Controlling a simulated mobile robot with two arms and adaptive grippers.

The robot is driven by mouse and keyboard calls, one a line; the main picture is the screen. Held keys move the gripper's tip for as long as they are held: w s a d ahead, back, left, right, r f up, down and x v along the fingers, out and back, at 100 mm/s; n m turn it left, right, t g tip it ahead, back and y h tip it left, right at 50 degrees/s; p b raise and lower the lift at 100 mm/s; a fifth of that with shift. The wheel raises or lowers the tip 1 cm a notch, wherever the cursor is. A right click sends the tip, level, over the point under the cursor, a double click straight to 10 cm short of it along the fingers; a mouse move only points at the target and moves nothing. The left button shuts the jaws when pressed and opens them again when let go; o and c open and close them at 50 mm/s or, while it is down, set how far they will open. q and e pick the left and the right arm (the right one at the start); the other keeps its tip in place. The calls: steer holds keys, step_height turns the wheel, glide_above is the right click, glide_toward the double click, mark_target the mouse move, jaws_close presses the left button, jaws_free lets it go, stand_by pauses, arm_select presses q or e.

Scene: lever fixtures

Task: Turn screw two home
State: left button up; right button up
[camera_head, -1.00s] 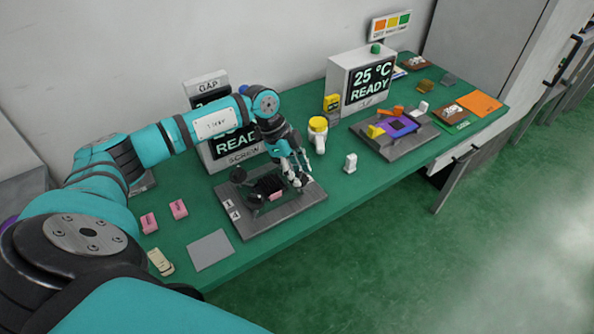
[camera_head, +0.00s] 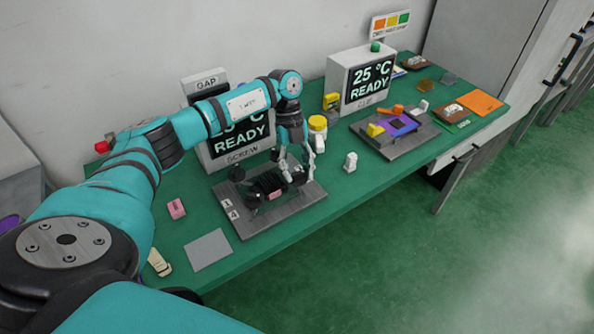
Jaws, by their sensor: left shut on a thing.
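The screw fixture (camera_head: 257,226) is a grey plate on the green bench, with small number labels at its left end. It carries a dark clamp assembly (camera_head: 266,183), a round black knob (camera_head: 237,174) at its left and a pink block (camera_head: 274,195). My left gripper (camera_head: 298,172) comes down over the right part of the fixture. It is shut on a small part there, which the fingers mostly hide; I cannot tell whether it is screw two. The screw display (camera_head: 241,140) behind reads READY. My right gripper is not in view.
A yellow-topped white cup (camera_head: 318,124) stands close behind my left gripper. A small white piece (camera_head: 350,162) stands to the right. A second fixture (camera_head: 400,142) lies farther right. A pink block (camera_head: 176,208) and grey pad (camera_head: 208,250) lie at the left.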

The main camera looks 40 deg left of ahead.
arm_select(q)
steer(key=m+y+b, duration=0.1)
steer(key=m, duration=0.2)
steer(key=m+g+y+b, duration=0.1)
steer(key=m, duration=0.2)
steer(key=shift+w+d+m, duration=0.1)
steer(key=shift+w+m, duration=0.05)
steer(key=shift+m, duration=0.15)
steer(key=m+y+b, duration=0.1)
steer(key=m, duration=0.1)
steer(key=m+y, duration=0.1)
steer(key=m, duration=0.2)
steer(key=shift+d+g+b, duration=0.1)
steer(key=shift+g+b, duration=0.3)
steer(key=m+y, duration=0.1)
steer(key=m, duration=0.2)
steer(key=m+y+b, duration=0.1)
steer(key=m, duration=0.2)
steer(key=shift+d+m+t, duration=0.1)
steer(key=shift+m+t, duration=0.2)
steer(key=shift+t, duration=0.1)
steer(key=m+t+y, duration=0.1)
steer(key=m, duration=0.2)
steer(key=m+t+b, duration=0.1)
steer(key=m, duration=0.2)
steer(key=shift+y+b, duration=0.3)
steer(key=shift+y, duration=0.1)
steer(key=shift+m, duration=0.3)
